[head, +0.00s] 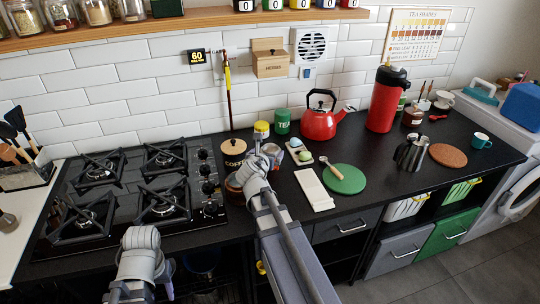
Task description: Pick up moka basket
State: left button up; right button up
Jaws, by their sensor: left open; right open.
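A silver faceted moka pot (411,153) stands upright on the black counter, right of the green round mat. I cannot pick out a separate moka basket; it may be hidden or too small to tell. My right gripper (268,152) is over the counter in the middle, close to the coffee jar (233,158) and well left of the moka pot. It looks open and empty, though its fingers are small and partly hidden by the wrist. My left gripper (140,240) is low at the hob's front edge, open, with no object seen in it.
The gas hob (118,190) fills the left. A red kettle (318,123), green tea tin (282,121) and red flask (384,98) stand behind. A white board (313,188), green mat (344,184) and brown mat (447,155) lie in front.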

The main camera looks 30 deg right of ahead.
aim_at(272, 147)
jog(key=x, duration=0.1)
jog(key=b+x, duration=0.1)
jog(key=x, duration=0.1)
jog(key=b+x, duration=0.1)
jog(key=x, duration=0.1)
jog(key=shift+w+a+f, duration=0.1)
jog(key=shift+a+f, duration=0.15)
jog(key=shift+f, duration=0.1)
jog(key=shift+r, duration=0.1)
jog(key=c, duration=1.3)
